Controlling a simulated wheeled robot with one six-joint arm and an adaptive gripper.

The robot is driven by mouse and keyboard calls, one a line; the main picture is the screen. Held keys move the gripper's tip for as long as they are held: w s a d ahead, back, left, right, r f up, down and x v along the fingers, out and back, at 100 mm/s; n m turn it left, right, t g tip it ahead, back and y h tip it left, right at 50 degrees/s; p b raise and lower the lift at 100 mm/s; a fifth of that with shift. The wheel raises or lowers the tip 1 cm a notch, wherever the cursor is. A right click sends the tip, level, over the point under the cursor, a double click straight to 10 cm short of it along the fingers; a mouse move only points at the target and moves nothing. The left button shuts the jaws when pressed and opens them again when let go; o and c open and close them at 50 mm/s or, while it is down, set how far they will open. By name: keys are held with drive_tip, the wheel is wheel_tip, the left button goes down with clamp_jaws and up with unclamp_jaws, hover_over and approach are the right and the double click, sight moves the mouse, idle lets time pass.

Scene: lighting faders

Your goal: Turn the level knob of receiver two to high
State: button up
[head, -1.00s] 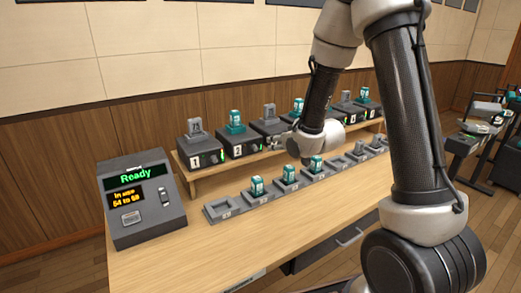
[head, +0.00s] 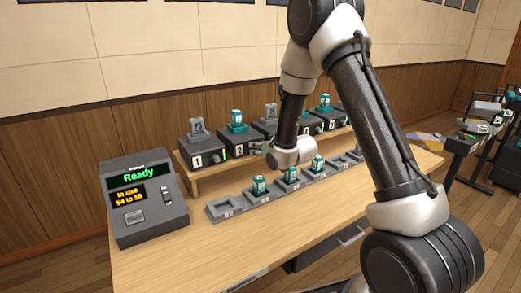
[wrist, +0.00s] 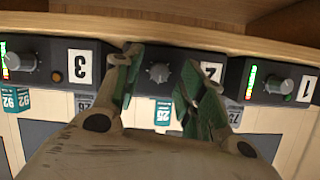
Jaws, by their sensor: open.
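Receiver two (head: 238,147) is a dark box on the raised wooden shelf, with a teal pack standing on top. In the wrist view, which is upside down, its grey round level knob (wrist: 158,73) sits between the fingers. Its number plate (wrist: 212,70) is partly covered by the right finger. My gripper (wrist: 162,62) is open, one finger on each side of the knob. I cannot tell whether a finger touches the knob. Receiver two's level bar is hidden behind the left finger. In the head view my gripper (head: 274,156) is in front of the receiver row.
Receiver one (wrist: 307,88) and receiver three (wrist: 80,68) flank it closely, each with a knob and lit bar. Below the shelf is a row of grey cradles (head: 222,207), some holding teal packs. A console (head: 145,200) reading "Ready" stands at left. The front desk is clear.

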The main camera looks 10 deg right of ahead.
drive_tip(key=shift+c, duration=0.2)
clamp_jaws()
drive_tip(key=shift+d, duration=0.1)
drive_tip(key=m+y, duration=0.1)
drive_tip(key=m, duration=0.1)
drive_tip(key=m+y, duration=0.1)
drive_tip(key=m, duration=0.1)
drive_tip(key=m+y, duration=0.2)
drive_tip(key=shift+d+f+g, duration=0.2)
drive_tip(key=shift+d+g, duration=0.1)
drive_tip(key=shift+d, duration=0.05)
drive_tip(key=m+y, duration=0.1)
drive_tip(key=m, duration=0.1)
drive_tip(key=m+y, duration=0.1)
drive_tip(key=m, duration=0.1)
drive_tip(key=shift+w+f+m+t, duration=0.1)
drive_tip(key=shift+f+m+t, duration=0.1)
drive_tip(key=shift+m+t, duration=0.15)
drive_tip(key=shift+f+m+t+y, duration=0.15)
drive_tip(key=shift+m+t+y, duration=0.5)
drive_tip(key=shift+m, duration=1)
